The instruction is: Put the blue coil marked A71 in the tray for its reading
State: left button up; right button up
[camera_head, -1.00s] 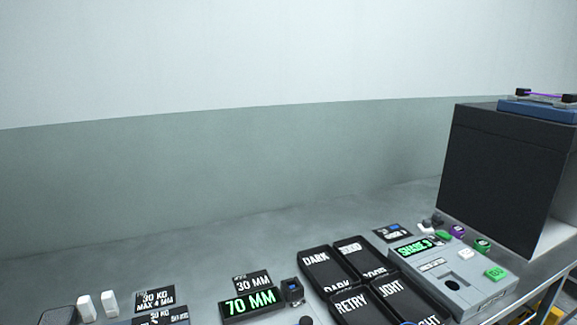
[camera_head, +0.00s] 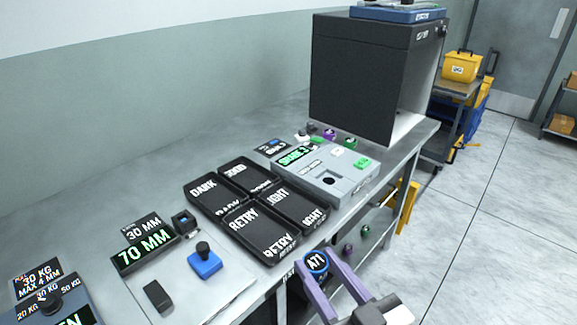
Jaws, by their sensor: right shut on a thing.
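My right gripper (camera_head: 318,270) is shut on the blue coil marked A71 (camera_head: 317,261) and holds it in front of the bench's front edge, just right of the RETRY tray. Four-way black trays stand together on the bench: the DARK tray (camera_head: 188,199), the GOOD tray (camera_head: 262,170), the RETRY tray (camera_head: 234,246) and one whose label reads as LIGHT, partly cut (camera_head: 322,213). All look empty. The grey shade meter (camera_head: 350,185) behind them has a green display (camera_head: 294,155) that seems to read SHADE 3. My left gripper is not in view.
A 70 MM display (camera_head: 145,251) and a blue block with a black knob (camera_head: 205,262) are left of the trays. A large black cabinet (camera_head: 355,80) stands at the back right. Small coils (camera_head: 330,135) lie before it. Open floor lies to the right.

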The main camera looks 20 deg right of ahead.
jog(key=w+d+f, duration=0.1)
jog(key=w+d, duration=0.1)
jog(key=w, duration=0.3)
jog(key=w+d, duration=0.1)
jog(key=w, duration=0.4)
jog(key=w+d+f, duration=0.1)
jog(key=w+d, duration=0.1)
jog(key=w, duration=0.3)
jog(key=shift+w+d+f, duration=0.25)
jog(key=shift+d+f, duration=0.05)
jog(key=shift+f, duration=0.05)
jog(key=w+d+r+h, duration=0.1)
jog(key=w+d+r, duration=0.1)
jog(key=w+d, duration=0.35)
notch_tip(320, 180, up, 5)
jog(key=m+h, duration=0.2)
send_over(330, 185)
jog(key=shift+w+d+r, duration=0.1)
jog(key=shift+r, duration=0.05)
notch_tip(330, 185, down, 10)
jog(key=shift+r+b, duration=0.2)
jog(key=shift+b, duration=0.5)
